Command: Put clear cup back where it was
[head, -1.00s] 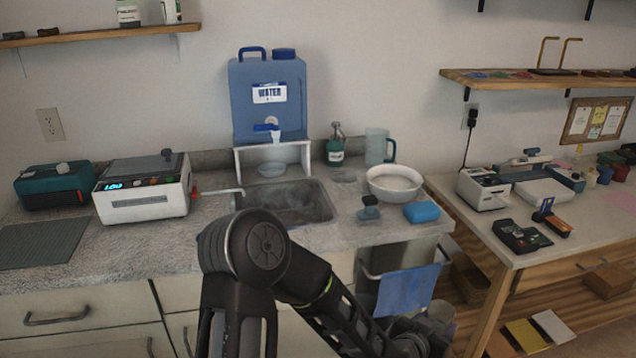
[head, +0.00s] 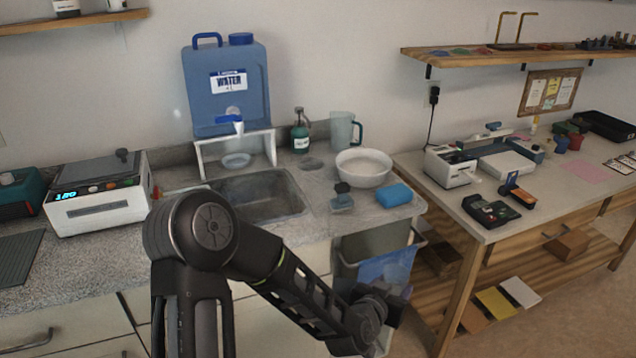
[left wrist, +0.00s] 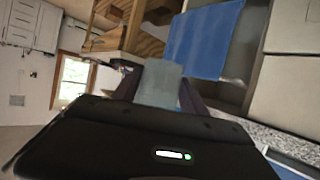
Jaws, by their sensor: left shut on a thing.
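My left gripper (left wrist: 160,92) is shut on a clear, greyish cup (left wrist: 160,82), which shows between the two dark fingers in the left wrist view. In the head view my left arm reaches right across the front of the counter, and the gripper (head: 385,302) is low, in front of the blue cloth. The cup is hard to make out there, partly hidden by the wrist. My right gripper is in no view.
The counter (head: 105,255) holds a sink (head: 255,195), a blue water jug (head: 225,100) on a white stand, a white bowl (head: 363,167), a blue sponge (head: 393,195) and a clear handled pitcher (head: 341,130). A workbench (head: 470,225) with devices stands to the right.

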